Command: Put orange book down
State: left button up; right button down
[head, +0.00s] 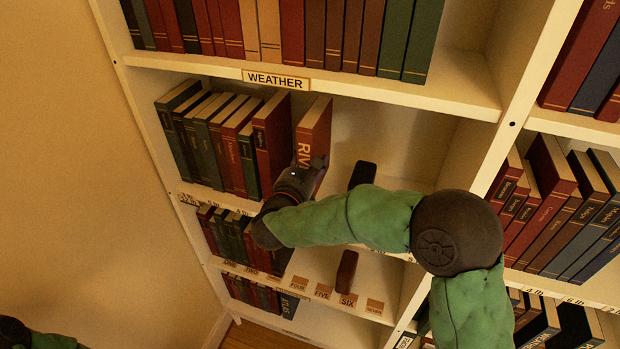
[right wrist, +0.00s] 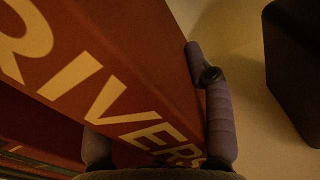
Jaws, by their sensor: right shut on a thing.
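The orange-red book (head: 314,131) with RIVERS lettered on its spine is upright in the shelf bay under the WEATHER label. It also fills the left of the right wrist view (right wrist: 125,65). My right gripper (head: 305,172) is shut on the book around its spine, low down. One finger (right wrist: 212,105) lies along the book's right side. The other finger is mostly hidden. The book stands just right of a taller dark red book (head: 272,145), with a small gap at the top. My arm hides the book's foot, so I cannot tell whether it touches the shelf.
A row of several books (head: 205,140) fills the bay's left. A dark block (head: 363,173) stands to the right, apart from the held book, and shows in the wrist view (right wrist: 290,70). Bare shelf lies around it. A white upright (head: 500,140) bounds the bay.

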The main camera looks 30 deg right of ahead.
jog(key=shift+f+b, duration=0.35)
jog(key=shift+f, duration=2.4)
jog(key=shift+f, duration=0.1)
jog(key=shift+c, duration=2.3)
grip_release()
jog(key=shift+f, duration=0.15)
jog(key=shift+s+a, duration=0.15)
jog(key=shift+a, duration=0.05)
jog(key=v, duration=1.1)
jog(key=shift+s+a, duration=0.2)
jog(key=shift+s, duration=0.05)
